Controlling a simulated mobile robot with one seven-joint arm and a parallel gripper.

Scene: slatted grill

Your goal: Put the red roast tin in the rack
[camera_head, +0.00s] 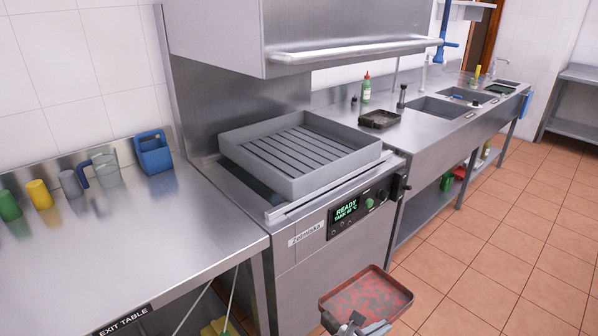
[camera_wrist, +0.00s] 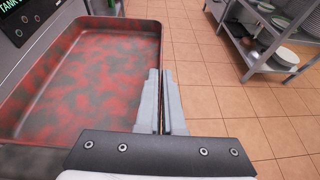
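The red roast tin (camera_head: 365,292) is a shallow rectangular pan with a mottled red and dark inside. It hangs over the floor in front of the dishwasher, at the bottom of the head view. My gripper (camera_head: 357,322) is shut on its near rim. In the wrist view my gripper's (camera_wrist: 162,100) fingers close on the right side wall of the tin (camera_wrist: 85,75), and the tin extends to the left. The rack (camera_head: 250,165) is a grey square tray with dark slats and raised sides. It sits on the dishwasher, up and left of the tin, and looks empty.
The dishwasher's front panel (camera_head: 355,208) reads READY. Its raised hood (camera_head: 350,40) hangs above the rack. A steel exit table (camera_head: 130,240) with mugs and a blue caddy (camera_head: 153,152) stands left. A dark tray (camera_head: 380,118) lies on the counter to the right.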

